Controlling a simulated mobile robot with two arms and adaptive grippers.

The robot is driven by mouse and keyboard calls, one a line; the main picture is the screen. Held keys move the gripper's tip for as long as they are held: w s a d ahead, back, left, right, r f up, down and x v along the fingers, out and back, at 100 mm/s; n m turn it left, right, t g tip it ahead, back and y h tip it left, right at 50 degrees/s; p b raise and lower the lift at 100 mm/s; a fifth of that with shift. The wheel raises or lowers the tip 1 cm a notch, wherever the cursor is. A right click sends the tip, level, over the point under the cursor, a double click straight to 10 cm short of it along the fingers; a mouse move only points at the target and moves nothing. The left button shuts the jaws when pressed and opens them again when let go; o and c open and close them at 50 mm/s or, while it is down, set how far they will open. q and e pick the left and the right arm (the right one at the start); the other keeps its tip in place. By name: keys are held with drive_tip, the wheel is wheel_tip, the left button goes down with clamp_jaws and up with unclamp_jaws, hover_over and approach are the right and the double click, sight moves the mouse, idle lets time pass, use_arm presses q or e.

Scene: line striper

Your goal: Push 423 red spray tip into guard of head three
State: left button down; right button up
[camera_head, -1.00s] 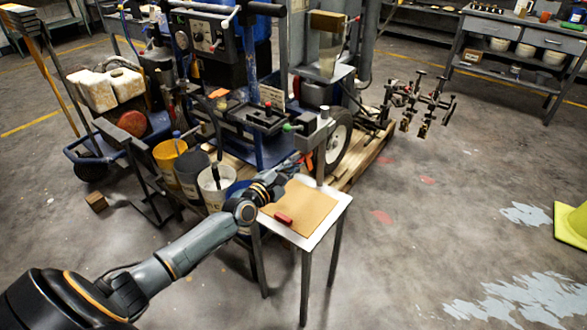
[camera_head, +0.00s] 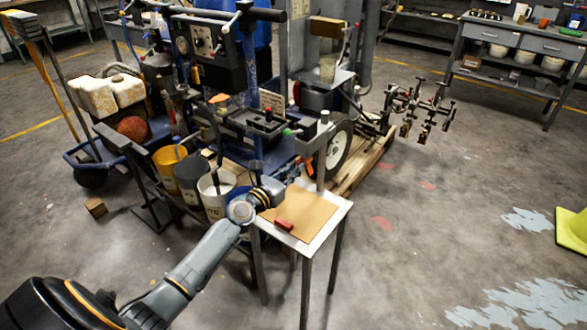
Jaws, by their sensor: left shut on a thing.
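My left gripper (camera_head: 282,183) is at the end of the grey arm, over the back left part of a small table. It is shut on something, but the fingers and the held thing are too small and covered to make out. A small red piece (camera_head: 284,224) lies on the brown board (camera_head: 312,207) on that table, apart from my gripper. I cannot tell if it is the spray tip. A bar with several spray heads (camera_head: 420,110) stands out to the right of the line striper. Its guards are too small to tell apart. My right gripper is not in view.
The line striper (camera_head: 225,75) fills the back left. A grey post (camera_head: 322,150) stands behind the table (camera_head: 335,220). Buckets (camera_head: 216,190) stand left of my gripper. A workbench (camera_head: 520,50) is at the back right. The floor right of the table is clear.

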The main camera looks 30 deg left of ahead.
use_arm(q)
drive_tip(key=shift+n, duration=0.3)
drive_tip(key=c, duration=0.8)
unclamp_jaws()
drive_tip(key=shift+w, duration=0.1)
drive_tip(key=s, duration=0.7)
drive_tip(key=shift+a+p, duration=0.25)
drive_tip(key=shift+p, duration=0.05)
